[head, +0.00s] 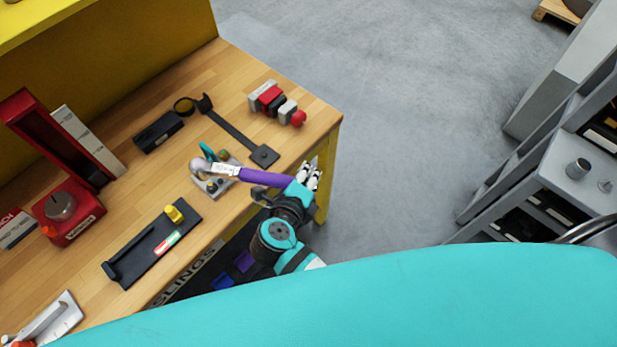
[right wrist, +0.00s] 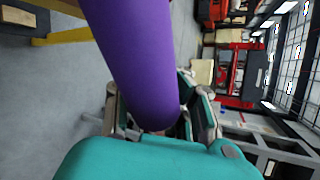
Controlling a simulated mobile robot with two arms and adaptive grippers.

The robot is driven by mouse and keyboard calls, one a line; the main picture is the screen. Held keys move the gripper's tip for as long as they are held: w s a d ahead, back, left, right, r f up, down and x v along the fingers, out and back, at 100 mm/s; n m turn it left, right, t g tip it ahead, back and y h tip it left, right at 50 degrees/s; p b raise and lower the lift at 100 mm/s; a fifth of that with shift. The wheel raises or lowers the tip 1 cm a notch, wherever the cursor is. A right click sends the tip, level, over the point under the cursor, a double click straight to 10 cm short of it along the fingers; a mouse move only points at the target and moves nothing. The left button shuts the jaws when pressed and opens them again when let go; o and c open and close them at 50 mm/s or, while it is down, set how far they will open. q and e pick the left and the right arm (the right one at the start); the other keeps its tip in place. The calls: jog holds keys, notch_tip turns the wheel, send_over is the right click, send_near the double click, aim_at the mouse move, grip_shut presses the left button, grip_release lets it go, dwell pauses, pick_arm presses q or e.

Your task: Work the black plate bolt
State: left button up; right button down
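The black plate (head: 135,262) lies on the wooden bench at the front left. It has a yellow knob (head: 174,214) at its far end and a red, white and green strip along its side. My right gripper (head: 310,176) is off the bench's right edge, well right of the black plate. Its fingers stand apart. The end of a purple lever handle (head: 265,179) is at this gripper; in the right wrist view the purple handle (right wrist: 135,60) passes in front of the fingers and hides part of them. I cannot tell whether they touch it. My left gripper is out of view.
The purple handle belongs to a valve on a grey base (head: 212,186). A black flat arm with a square end (head: 264,156) lies behind it. A red unit with a grey knob (head: 62,208) stands left of the black plate. Grey shelving (head: 575,170) stands at the right.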

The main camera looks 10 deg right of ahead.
jog(key=shift+f+b, duration=1.4)
jog(key=shift+f, duration=0.85)
